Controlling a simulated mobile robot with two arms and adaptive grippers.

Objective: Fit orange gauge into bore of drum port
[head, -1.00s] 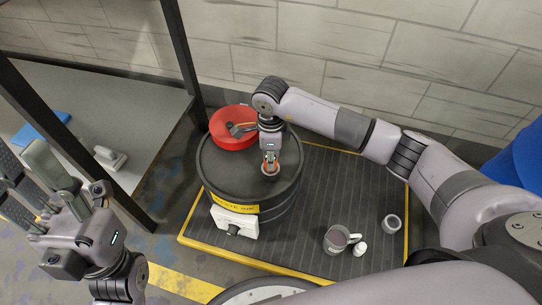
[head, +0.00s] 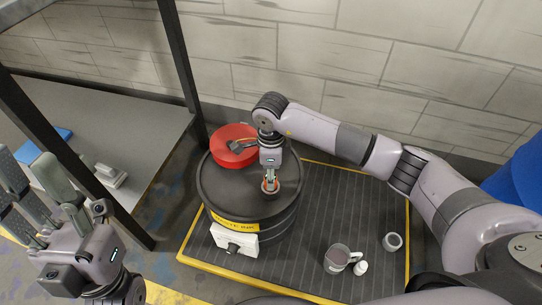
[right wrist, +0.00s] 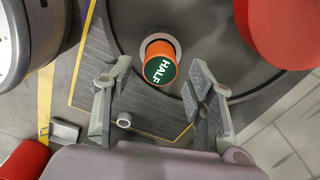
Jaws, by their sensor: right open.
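The orange gauge (head: 270,183) stands at the port (right wrist: 146,45) on top of the dark drum (head: 225,190). In the right wrist view the gauge (right wrist: 160,62) shows an orange side and a green end marked HALF, with the port's pale ring around its base. How deep it sits is hidden. My right gripper (right wrist: 160,72) is open above the drum, its fingers apart on either side of the gauge with clear gaps. It also shows in the head view (head: 270,180). My left gripper (head: 35,190) is open and empty at the far left, away from the drum.
A red round object (head: 234,145) lies on the drum behind the port. A white box (head: 234,241) is on the drum's front. A mug (head: 340,258), a small white piece (head: 360,268) and a grey ring (head: 392,242) are on the ribbed platform (head: 310,230). A shelf stands left.

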